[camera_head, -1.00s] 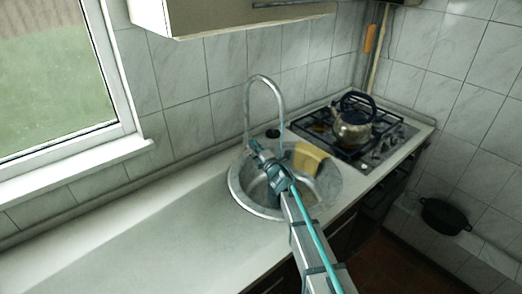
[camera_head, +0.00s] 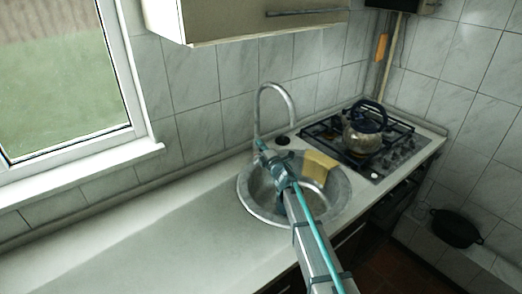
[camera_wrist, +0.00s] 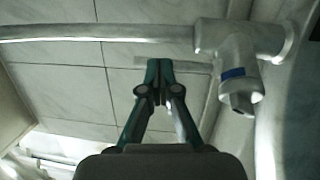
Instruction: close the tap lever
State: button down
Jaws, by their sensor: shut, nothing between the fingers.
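The chrome tap (camera_head: 289,100) arches over the sink in the head view. Its lever cannot be made out there; my gripper and arm cover the area near its base. In the wrist view a metal pipe of the tap (camera_wrist: 110,32) runs across the top to a thick fitting (camera_wrist: 222,42) at right. A short part with a blue band (camera_wrist: 232,80) hangs from this fitting; I cannot tell whether it is the lever. My gripper (camera_wrist: 159,64) is shut and empty, below the pipe and left of the fitting in the picture, apparently apart from both. It also shows beside the tap in the head view (camera_head: 261,148).
The round metal sink (camera_head: 249,200) has a yellow cloth (camera_head: 318,165) over its rim. A kettle (camera_head: 361,132) stands on the gas hob (camera_head: 400,157) at right. A cabinet (camera_head: 250,20) hangs above. The counter (camera_head: 130,230) at left is bare.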

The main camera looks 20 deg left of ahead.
jog(key=shift+w+a+r, duration=0.15)
jog(key=shift+w+r, duration=0.2)
jog(key=shift+r, duration=0.1)
jog(key=r+b+v, duration=0.1)
jog(key=b+v, duration=0.2)
jog(key=v, duration=1.1)
jog(key=shift+s, duration=0.4)
dwell(0.3)
